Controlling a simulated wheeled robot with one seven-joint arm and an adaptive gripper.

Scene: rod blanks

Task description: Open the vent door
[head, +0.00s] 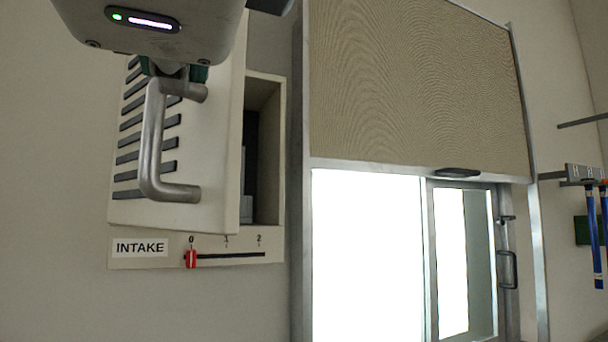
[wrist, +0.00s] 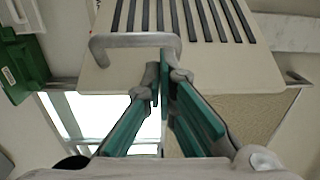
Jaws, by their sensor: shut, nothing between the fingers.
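The vent door (head: 205,150) is a cream panel with black slots and stands partly open. A gap at its right shows the dark inside of the intake box (head: 265,150). A bent silver handle (head: 152,140) is fixed to the door. My gripper (head: 176,70) is at the handle's upper end, with its fingers partly hidden by its own body. In the wrist view my gripper (wrist: 161,72) has its fingertips together and empty, close to the handle (wrist: 130,40). I cannot tell whether they touch it. The slotted door (wrist: 210,65) fills the upper middle there.
Below the door are an INTAKE label (head: 140,248) and a red slider (head: 191,259) at 0. A tan shutter (head: 415,85) hangs above a bright window (head: 367,255) at right. Blue tools (head: 592,235) hang at far right. A green bin (wrist: 22,70) shows in the wrist view.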

